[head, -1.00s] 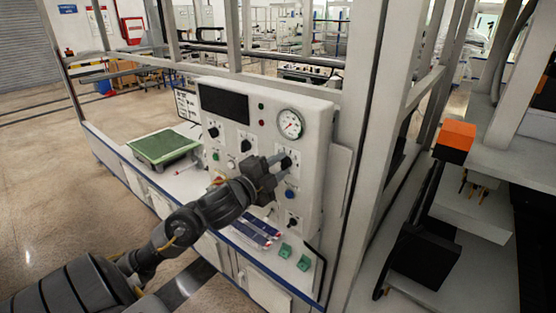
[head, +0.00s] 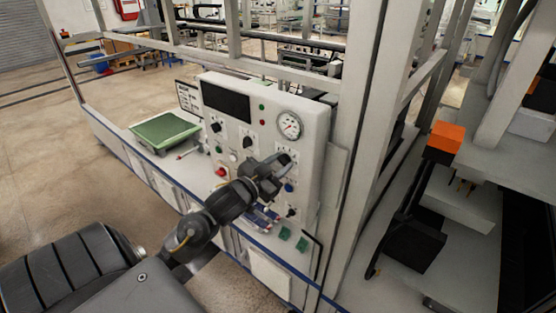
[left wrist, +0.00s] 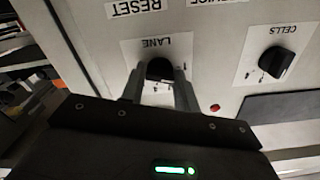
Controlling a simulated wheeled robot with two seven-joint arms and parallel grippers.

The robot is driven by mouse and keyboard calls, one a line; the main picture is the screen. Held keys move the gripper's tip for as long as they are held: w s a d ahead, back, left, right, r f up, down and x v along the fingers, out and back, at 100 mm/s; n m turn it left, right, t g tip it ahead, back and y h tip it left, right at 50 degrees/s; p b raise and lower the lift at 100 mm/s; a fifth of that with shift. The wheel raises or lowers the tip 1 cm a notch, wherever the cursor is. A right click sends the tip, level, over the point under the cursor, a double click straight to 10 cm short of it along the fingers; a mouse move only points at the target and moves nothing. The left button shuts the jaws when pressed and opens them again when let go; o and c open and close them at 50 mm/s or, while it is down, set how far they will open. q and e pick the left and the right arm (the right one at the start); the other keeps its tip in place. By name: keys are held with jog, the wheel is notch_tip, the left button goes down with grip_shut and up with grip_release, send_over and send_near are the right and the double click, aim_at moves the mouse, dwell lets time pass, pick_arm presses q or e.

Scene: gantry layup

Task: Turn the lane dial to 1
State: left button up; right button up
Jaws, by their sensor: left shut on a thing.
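The number the dial points to cannot be read. My right gripper is not in view.
The CELLS dial (left wrist: 277,62) is beside it in the left wrist view. A round gauge (head: 289,125) sits above the gripper, a blue button (head: 289,187) below. A green tray (head: 165,132) stands on the bench at left. A frame post (head: 365,110) rises to the right.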

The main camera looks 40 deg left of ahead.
pick_arm(q)
jog(key=shift+r+n, duration=0.15)
jog(key=shift+n, duration=1.75)
jog(key=o, duration=1)
